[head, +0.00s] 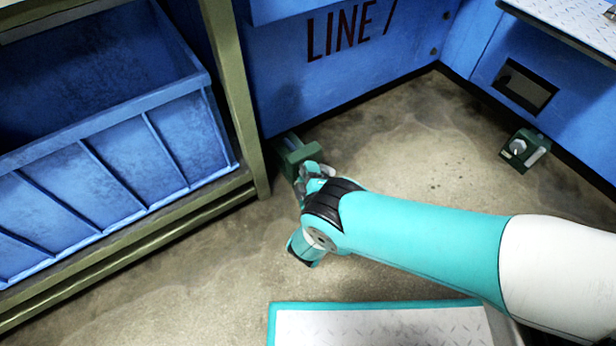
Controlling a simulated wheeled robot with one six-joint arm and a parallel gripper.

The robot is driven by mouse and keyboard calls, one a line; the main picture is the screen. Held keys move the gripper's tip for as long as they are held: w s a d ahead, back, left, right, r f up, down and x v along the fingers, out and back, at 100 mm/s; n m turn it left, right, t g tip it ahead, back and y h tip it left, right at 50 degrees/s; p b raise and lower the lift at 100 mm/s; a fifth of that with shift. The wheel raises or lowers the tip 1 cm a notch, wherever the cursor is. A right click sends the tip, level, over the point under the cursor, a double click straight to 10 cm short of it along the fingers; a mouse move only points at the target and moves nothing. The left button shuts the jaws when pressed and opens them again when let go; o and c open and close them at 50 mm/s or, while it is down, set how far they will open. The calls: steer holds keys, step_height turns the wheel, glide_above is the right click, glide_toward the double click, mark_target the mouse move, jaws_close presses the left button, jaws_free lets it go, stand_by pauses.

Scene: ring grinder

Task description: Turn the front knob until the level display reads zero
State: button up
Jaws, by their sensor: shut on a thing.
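A small green box (293,148) stands on the floor against the blue wall, left of centre. My gripper (303,172) is at its near side, shut on its knob, which the fingers and wrist hide. A second green box (525,150) stands on the floor at the right, with a light grey round knob (518,146) in plain view and nothing touching it. A dark rectangular window (524,86) is set in the blue wall above it; I cannot tell whether it is the level display, and no reading shows.
A blue bin (120,165) on an olive frame (235,90) fills the left, close to my gripper. The blue wall (350,75) marked LINE closes the back. A metal ledge (575,22) juts out at the upper right. The floor (425,150) between the two green boxes is clear.

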steer(key=shift+d+f+n+t+b, duration=0.15)
steer(key=shift+n+t+b, duration=0.2)
steer(key=shift+n+b, duration=0.4)
steer(key=shift+a+f+n+t+b, duration=0.1)
steer(key=shift+n+t+b, duration=0.25)
steer(key=shift+n+b, duration=0.4)
steer(key=o, duration=0.7)
steer(key=shift+d, duration=0.1)
steer(key=shift+c, duration=0.2)
steer(key=shift+r, duration=0.1)
